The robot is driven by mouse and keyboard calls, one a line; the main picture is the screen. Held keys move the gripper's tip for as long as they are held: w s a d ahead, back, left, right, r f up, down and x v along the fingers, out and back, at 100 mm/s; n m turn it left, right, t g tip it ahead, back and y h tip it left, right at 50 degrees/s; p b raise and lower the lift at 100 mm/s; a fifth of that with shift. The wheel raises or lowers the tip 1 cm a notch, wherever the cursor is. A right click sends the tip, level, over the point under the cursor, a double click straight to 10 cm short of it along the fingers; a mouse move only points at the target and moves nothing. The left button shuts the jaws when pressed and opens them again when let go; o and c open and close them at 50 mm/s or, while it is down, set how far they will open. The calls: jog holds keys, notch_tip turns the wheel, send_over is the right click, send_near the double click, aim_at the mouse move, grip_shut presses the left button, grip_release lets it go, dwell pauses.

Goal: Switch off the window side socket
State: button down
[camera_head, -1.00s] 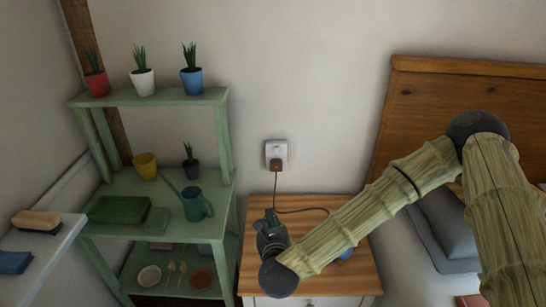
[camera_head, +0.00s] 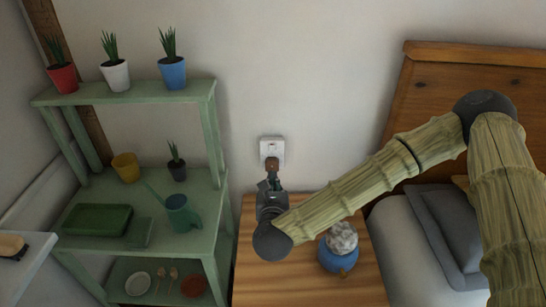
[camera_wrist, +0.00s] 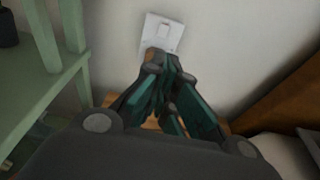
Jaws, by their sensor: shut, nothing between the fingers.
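The white wall socket (camera_head: 272,148) is on the wall above the bedside table, with a brown plug (camera_head: 271,163) in its lower part. In the wrist view the socket plate (camera_wrist: 161,33) is straight ahead, with its switch (camera_wrist: 164,30) showing on the upper part. My gripper (camera_head: 270,184) is just below and in front of the plug. It also shows in the wrist view (camera_wrist: 170,75), its fingers closed together and empty. The fingers hide most of the plug there, and I cannot tell whether they touch it.
A green shelf (camera_head: 222,125) with potted plants, a watering can (camera_head: 182,212) and a tray stands close on the left. The wooden table (camera_head: 315,285) bears a blue pot (camera_head: 338,258). A bed with a wooden headboard (camera_head: 460,68) is on the right.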

jog(key=p, duration=0.2)
send_near(272, 151)
jog(key=w, duration=0.2)
jog(key=w+f, duration=0.1)
jog(key=w, duration=0.1)
jog(key=shift+w+d+f, duration=0.1)
jog(key=shift+w, duration=0.95)
jog(key=shift+w+r+g+p, duration=0.3)
jog(key=shift+w+g+p, duration=0.1)
jog(key=shift+p, duration=0.1)
jog(key=shift+s+f, duration=0.15)
jog(key=shift+s, duration=0.5)
jog(key=r+b+v, duration=0.1)
jog(key=b+v, duration=0.1)
jog(key=v, duration=1.1)
jog(key=shift+w+r, duration=0.15)
jog(key=shift+w, duration=0.1)
